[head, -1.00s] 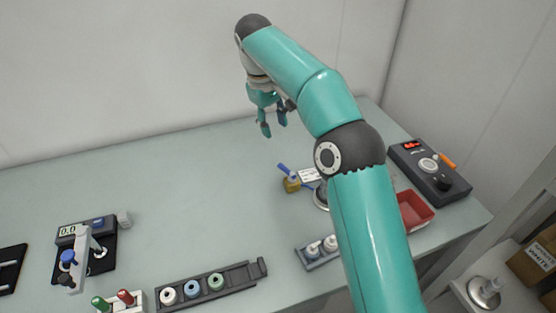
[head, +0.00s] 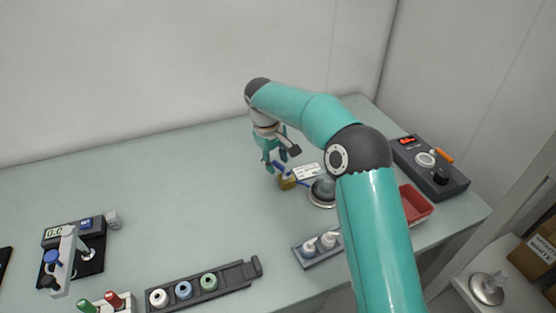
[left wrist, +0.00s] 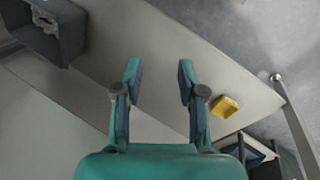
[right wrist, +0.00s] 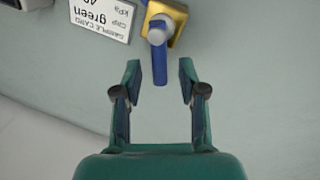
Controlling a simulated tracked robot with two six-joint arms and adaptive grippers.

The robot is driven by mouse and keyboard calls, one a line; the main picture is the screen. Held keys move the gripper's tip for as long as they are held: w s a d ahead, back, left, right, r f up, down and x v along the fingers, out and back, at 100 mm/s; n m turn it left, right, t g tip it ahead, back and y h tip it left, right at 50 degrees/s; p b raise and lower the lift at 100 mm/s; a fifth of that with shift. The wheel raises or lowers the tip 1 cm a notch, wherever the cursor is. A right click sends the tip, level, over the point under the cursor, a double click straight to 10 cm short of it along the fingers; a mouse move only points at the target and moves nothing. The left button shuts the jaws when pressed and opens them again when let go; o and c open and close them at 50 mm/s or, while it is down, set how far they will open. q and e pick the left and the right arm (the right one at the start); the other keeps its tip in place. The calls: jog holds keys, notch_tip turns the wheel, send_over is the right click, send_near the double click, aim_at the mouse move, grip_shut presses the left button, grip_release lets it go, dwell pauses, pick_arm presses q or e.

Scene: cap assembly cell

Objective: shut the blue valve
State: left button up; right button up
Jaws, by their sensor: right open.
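The blue valve has a small brass body (head: 287,182) and a blue lever; it stands on the bench left of the round gauge-like part. In the right wrist view its blue lever (right wrist: 160,66) points from the brass body (right wrist: 178,22) toward my gripper. My right gripper (head: 277,160) is open and empty, above and just behind the valve in the head view. In the right wrist view the lever's end lies in line with the gap between the fingertips (right wrist: 158,66); contact cannot be told. My left gripper (left wrist: 158,65) is open and empty, seen only in its wrist view.
A white sample card (right wrist: 99,17) reading "green" lies beside the valve. A round metal-based part (head: 323,190), a red tray (head: 415,204) and a dark control box (head: 430,168) stand to the right. A rack with several caps (head: 205,287) lies in front. The bench left of the valve is clear.

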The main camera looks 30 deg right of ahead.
jog(key=shift+c, duration=0.3)
grip_shut()
jog(key=m+p, duration=0.2)
jog(key=p, duration=0.1)
jog(key=shift+d+r+g, duration=0.25)
jog(key=shift+d+g, duration=0.05)
jog(key=shift+d, duration=0.1)
jog(key=shift+d+f+m+p, duration=0.1)
jog(key=shift+d+m+p, duration=0.15)
jog(key=shift+m, duration=0.55)
jog(key=shift+d+f+m, duration=0.1)
jog(key=shift+f+m, duration=0.05)
jog(key=shift+m, duration=0.25)
jog(key=shift+o, duration=0.3)
grip_release()
